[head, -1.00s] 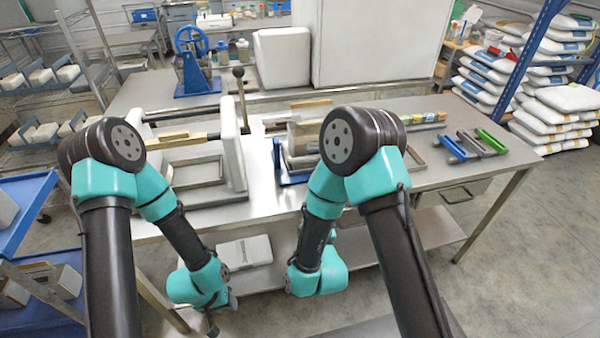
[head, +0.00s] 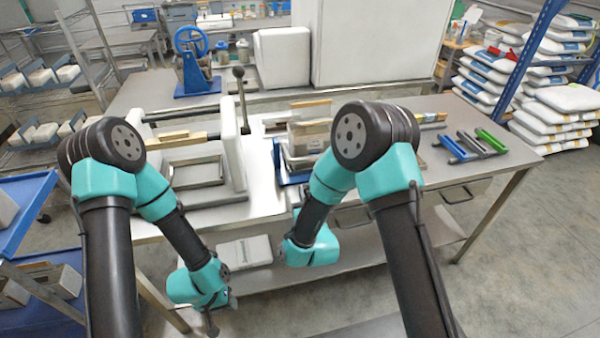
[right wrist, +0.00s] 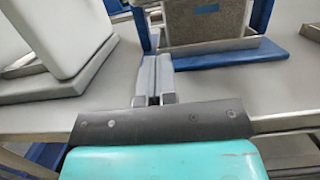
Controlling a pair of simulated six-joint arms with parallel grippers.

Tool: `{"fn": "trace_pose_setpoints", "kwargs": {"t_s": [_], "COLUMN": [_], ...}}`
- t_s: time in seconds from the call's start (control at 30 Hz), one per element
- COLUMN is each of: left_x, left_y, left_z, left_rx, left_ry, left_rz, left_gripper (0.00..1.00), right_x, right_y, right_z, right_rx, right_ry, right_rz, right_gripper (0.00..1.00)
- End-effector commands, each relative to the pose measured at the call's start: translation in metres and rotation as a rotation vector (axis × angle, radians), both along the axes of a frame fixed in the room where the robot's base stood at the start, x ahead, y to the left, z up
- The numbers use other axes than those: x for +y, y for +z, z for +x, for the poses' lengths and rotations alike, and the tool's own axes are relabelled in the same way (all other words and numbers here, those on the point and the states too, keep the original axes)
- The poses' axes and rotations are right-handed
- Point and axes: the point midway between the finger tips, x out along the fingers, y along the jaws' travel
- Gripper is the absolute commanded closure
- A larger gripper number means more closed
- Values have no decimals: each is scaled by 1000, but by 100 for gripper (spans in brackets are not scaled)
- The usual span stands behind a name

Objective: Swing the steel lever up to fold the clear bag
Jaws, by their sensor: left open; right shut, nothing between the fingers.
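The steel lever (head: 243,98), a thin rod with a dark ball knob, stands nearly upright beside a white upright plate (head: 235,150) on the bench. What looks like the clear bag, a brownish block (head: 310,134), sits in a blue-based holder (head: 277,160); its speckled side shows in the right wrist view (right wrist: 205,27). My right gripper (right wrist: 156,60) is shut and empty, its fingers pointing at the gap between the white plate and the blue holder; my arm hides it in the head view. My left gripper (head: 222,313) hangs low, open, in front of the bench.
A metal tray frame (head: 198,172) lies left of the white plate. Blue, grey and green-handled tools (head: 470,145) lie at the bench's right. A blue handwheel press (head: 196,65) and a large white box (head: 375,40) stand behind. The bench's front right is mostly clear.

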Motion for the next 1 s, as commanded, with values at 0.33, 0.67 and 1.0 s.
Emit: {"fn": "trace_pose_setpoints", "kwargs": {"t_s": [0.33, 0.67, 1.0], "left_x": [0, 0, 0], "left_y": [0, 0, 0], "left_z": [0, 0, 0], "left_rx": [0, 0, 0], "left_ry": [0, 0, 0], "left_rz": [0, 0, 0], "left_gripper": [57, 57, 57], "right_x": [10, 12, 10], "right_y": [28, 39, 40], "right_z": [42, 49, 49], "right_rx": [-3, 1, 6], "right_ry": [0, 0, -3], "right_rz": [1, 0, -1], "right_gripper": [100, 100, 100]}}
